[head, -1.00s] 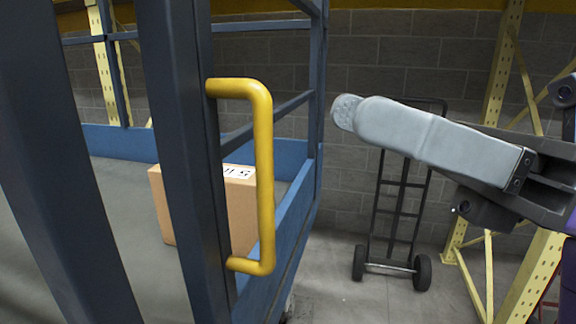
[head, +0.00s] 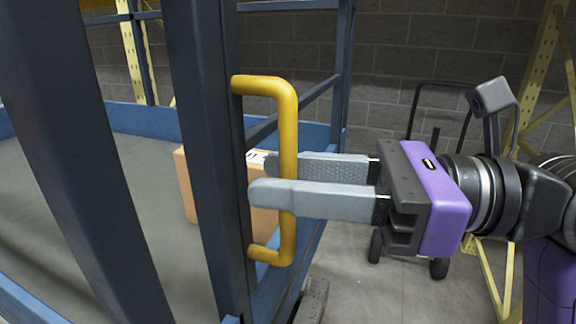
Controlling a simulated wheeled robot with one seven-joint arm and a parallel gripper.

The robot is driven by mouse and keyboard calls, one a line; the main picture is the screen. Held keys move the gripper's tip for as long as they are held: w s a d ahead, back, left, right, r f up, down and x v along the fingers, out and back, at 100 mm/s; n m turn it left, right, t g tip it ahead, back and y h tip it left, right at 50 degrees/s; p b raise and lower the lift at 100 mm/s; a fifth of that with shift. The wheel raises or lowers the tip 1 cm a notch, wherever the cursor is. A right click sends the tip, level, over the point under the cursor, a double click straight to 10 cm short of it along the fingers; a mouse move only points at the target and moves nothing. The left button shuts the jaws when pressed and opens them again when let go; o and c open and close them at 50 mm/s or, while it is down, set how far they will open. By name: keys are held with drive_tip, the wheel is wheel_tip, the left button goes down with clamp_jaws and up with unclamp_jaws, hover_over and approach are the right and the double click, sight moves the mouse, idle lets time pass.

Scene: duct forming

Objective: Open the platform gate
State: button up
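The platform gate (head: 205,160) is a dark blue metal frame at the left, and it looks closed. Its yellow D-shaped handle (head: 287,115) stands upright on the gate's post. My gripper (head: 262,178) reaches in from the right with its two long grey fingers at the handle's middle. One finger passes in front of the handle bar and the other behind it. The fingers are apart, with the bar between them. I cannot tell whether either finger touches the bar. The fingers hide part of the handle's middle.
Behind the gate, a cardboard box (head: 188,190) sits on the grey platform floor (head: 140,180) with blue edge boards. A black hand truck (head: 440,88) stands behind my gripper near the block wall. Yellow rack posts (head: 545,60) rise at the right.

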drive_tip(key=shift+a, duration=0.15)
clamp_jaws()
idle(1.4)
